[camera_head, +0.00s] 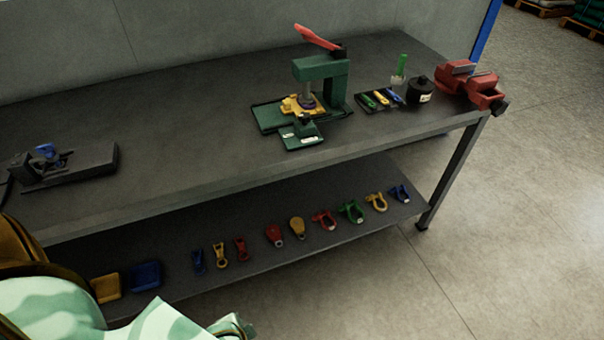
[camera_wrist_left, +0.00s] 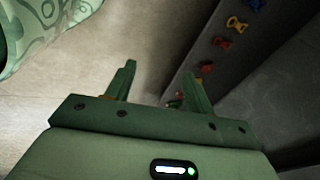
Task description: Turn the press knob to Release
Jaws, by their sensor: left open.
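A green press (camera_head: 322,72) with a red lever (camera_head: 318,38) stands on the grey workbench (camera_head: 200,120), right of the middle. A small green block with white labels (camera_head: 302,136) sits at the front of its base; a dark knob seems to be on it, too small to tell its setting. My left gripper (camera_wrist_left: 158,85) is open and empty in the left wrist view, above the floor and beside the bench's lower shelf, well away from the press. In the head view, part of my left arm shows at the lower left. My right gripper is in neither view.
A red vise (camera_head: 470,84), a black pot (camera_head: 419,90) and a tray of coloured tools (camera_head: 380,99) are right of the press. A dark fixture (camera_head: 65,166) is at the left. Several coloured shackles and clips line the lower shelf (camera_head: 330,245). The bench middle is clear.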

